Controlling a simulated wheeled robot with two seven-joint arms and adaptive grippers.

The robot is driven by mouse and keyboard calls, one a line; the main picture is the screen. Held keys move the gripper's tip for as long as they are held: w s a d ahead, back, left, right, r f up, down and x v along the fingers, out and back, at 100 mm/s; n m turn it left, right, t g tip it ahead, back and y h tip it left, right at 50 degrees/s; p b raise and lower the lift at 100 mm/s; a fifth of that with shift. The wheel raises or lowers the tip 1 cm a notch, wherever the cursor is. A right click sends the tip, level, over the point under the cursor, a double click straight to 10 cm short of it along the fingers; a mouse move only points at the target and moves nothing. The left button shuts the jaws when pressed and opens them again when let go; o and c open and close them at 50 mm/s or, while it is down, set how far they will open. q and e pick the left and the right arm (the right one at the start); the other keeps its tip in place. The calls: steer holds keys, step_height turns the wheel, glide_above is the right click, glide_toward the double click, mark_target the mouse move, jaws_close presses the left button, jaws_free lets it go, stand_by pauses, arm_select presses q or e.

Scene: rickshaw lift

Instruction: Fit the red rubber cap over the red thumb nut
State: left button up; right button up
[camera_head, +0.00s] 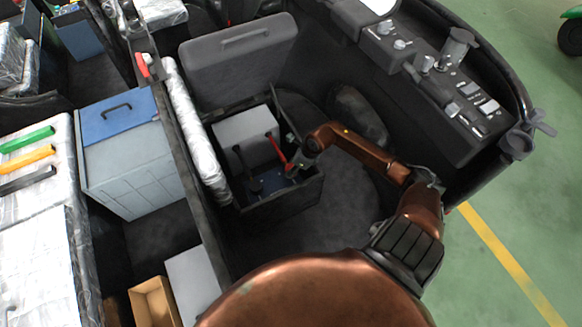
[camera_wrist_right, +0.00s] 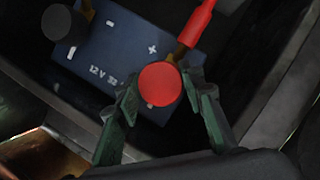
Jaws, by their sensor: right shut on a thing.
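My right gripper (camera_head: 293,168) reaches down into the open battery box. In the right wrist view its two green fingers (camera_wrist_right: 162,98) are shut on a smooth round red piece, the red rubber cap (camera_wrist_right: 160,84), seen from above. The cap is over or close to the plus side of the blue battery (camera_wrist_right: 115,55), beside the brass lug of the red cable (camera_wrist_right: 197,22). The red thumb nut does not show apart from the cap; I cannot tell whether the cap touches it. My left gripper is not in view.
A black round cap or knob (camera_wrist_right: 62,24) stands at the battery's minus side. The dark box walls (camera_head: 298,196) surround the battery closely. The grey lid (camera_head: 238,62) stands open behind. A control panel (camera_head: 452,95) is at the right.

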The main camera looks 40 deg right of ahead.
steer(key=shift+f+b, duration=0.3)
steer(key=shift+f, duration=0.25)
steer(key=o, duration=1)
steer(key=shift+r, duration=0.1)
steer(key=v, duration=1.2)
